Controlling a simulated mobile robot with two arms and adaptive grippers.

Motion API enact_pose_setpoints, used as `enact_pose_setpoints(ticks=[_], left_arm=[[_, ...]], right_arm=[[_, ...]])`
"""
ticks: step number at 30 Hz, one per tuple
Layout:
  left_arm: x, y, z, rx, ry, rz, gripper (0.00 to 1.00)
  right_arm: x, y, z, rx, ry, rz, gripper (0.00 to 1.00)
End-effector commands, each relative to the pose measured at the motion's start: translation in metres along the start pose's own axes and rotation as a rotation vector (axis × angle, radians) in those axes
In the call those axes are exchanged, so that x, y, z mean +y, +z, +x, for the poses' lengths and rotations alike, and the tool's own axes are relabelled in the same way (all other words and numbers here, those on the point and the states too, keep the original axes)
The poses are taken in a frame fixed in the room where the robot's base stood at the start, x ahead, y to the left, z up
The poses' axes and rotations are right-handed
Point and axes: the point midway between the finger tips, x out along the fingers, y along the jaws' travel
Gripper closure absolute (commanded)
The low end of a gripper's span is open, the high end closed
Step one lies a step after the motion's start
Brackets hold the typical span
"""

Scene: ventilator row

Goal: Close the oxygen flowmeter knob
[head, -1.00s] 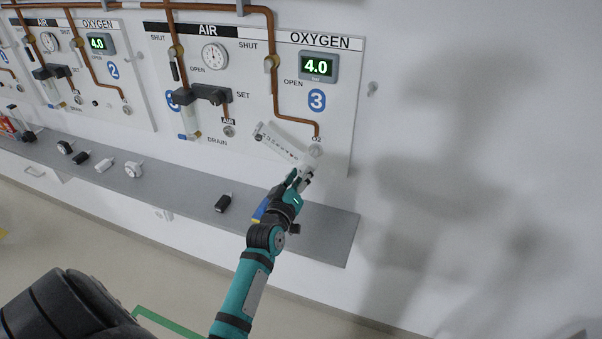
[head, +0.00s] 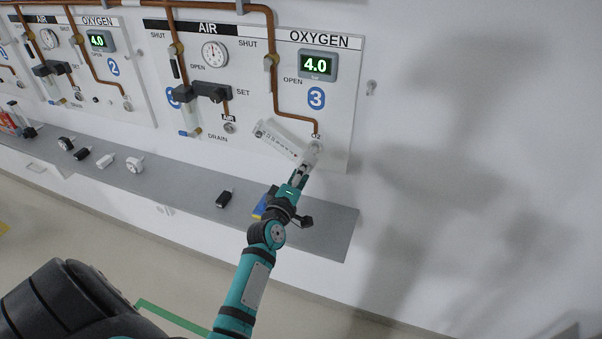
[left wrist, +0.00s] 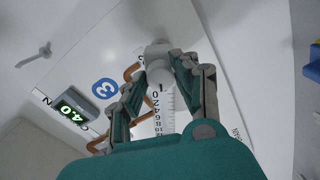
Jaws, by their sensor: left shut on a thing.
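The oxygen flowmeter (head: 280,139) is a clear scaled tube on panel 3, tilted in the head view, below the O2 outlet. Its pale knob (head: 312,150) is at the tube's right end; the knob also shows in the left wrist view (left wrist: 158,68). My left gripper (head: 306,168) reaches up from below and is shut on the knob, which partly hides it. In the left wrist view its two fingers (left wrist: 157,82) stand on either side of the knob, with the scale between them. My right gripper is not in view.
A grey shelf (head: 180,187) runs along the wall below the panels. A blue and yellow thing sits by my left wrist. The oxygen display (head: 318,66) reads 4.0.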

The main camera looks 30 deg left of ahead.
Motion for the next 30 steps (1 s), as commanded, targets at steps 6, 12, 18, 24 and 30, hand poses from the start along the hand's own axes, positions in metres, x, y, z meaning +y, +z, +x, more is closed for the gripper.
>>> enact_pose_setpoints(ticks=[6, 12, 18, 24, 30], left_arm=[[0.000, 0.000, 0.000, 0.001, 0.000, -0.008, 1.00], [0.000, 0.000, 0.000, 0.001, 0.000, -0.007, 0.69], [0.000, 0.000, 0.000, 0.000, 0.000, -0.006, 0.47], [0.000, 0.000, 0.000, 0.000, 0.000, -0.005, 0.47], [-0.001, 0.001, -0.015, -0.001, -0.002, -0.006, 0.47]], right_arm=[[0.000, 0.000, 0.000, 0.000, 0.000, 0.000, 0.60], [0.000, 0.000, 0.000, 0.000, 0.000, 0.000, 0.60], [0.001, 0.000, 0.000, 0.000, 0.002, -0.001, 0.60], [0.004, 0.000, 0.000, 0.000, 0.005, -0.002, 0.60], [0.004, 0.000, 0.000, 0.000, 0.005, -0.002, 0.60]])
